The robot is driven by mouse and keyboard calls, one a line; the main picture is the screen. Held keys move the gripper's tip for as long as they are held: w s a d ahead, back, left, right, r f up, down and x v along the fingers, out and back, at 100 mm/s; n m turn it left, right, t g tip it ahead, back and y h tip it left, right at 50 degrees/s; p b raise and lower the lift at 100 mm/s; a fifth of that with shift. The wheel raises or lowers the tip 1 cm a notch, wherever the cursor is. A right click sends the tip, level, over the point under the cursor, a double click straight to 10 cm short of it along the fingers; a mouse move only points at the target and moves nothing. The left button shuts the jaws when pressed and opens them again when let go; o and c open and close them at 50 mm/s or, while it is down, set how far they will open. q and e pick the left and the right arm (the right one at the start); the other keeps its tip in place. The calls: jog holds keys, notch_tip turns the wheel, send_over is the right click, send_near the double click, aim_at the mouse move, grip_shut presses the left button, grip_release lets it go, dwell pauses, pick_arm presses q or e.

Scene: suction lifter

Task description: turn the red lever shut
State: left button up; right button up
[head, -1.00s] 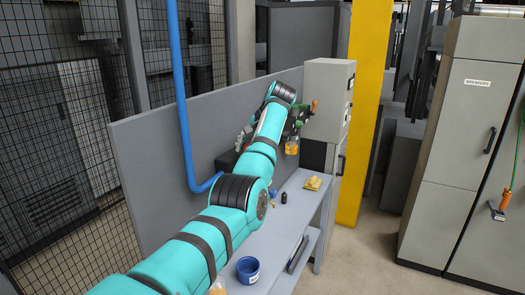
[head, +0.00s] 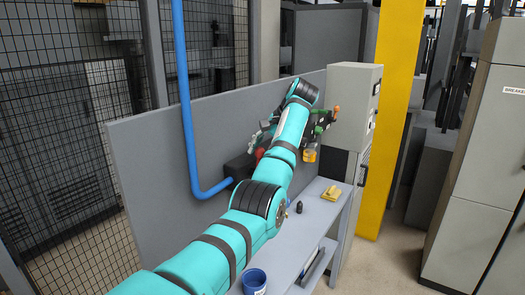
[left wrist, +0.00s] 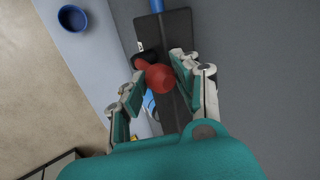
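The red lever shows in the left wrist view as a round red knob (left wrist: 160,78) in front of a black box (left wrist: 177,30). In the head view only a bit of red (head: 260,153) shows beside my arm. My left gripper (left wrist: 158,72) is open, with one finger on each side of the knob. I cannot tell whether either finger touches it. In the head view my left gripper (head: 265,132) is mostly hidden behind my own arm. My right gripper is in neither view.
A blue pipe (head: 184,120) runs down the grey panel (head: 150,160) to the black box. A blue cup (head: 254,281), a yellow item (head: 331,192) and a small dark item (head: 299,207) stand on the bench (head: 318,212). A grey cabinet (head: 350,100) stands at the bench's far end.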

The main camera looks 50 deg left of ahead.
pick_arm(q)
jog(key=o, duration=0.4)
jog(key=shift+w, duration=0.1)
jog(key=shift+c, duration=0.2)
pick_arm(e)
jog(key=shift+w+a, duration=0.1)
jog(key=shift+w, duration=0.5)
pick_arm(q)
jog(key=v, duration=1.2)
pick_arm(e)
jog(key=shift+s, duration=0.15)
pick_arm(q)
jog(key=shift+a, duration=0.1)
